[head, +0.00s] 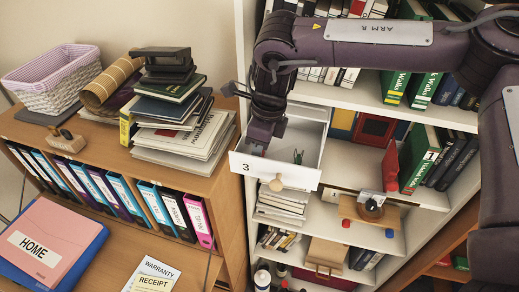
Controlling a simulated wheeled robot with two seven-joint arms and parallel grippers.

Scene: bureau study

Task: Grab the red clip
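I cannot make out a red clip for certain. A white drawer (275,172) marked "3", with a round wooden knob, is pulled out from the shelf unit. A small dark green clip-like thing (298,156) is in the drawer. My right gripper (261,142) comes in from the right and points down over the left part of the drawer. It hides part of the inside. Its fingers look close together, but their gap is not clear. My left gripper is not in view.
The white shelf unit (245,62) holds books, a red upright object (390,166) and a small wooden stand (368,212). A wooden cabinet (128,163) at the left carries stacked books and a white basket (52,80). Folders and papers lie at lower left.

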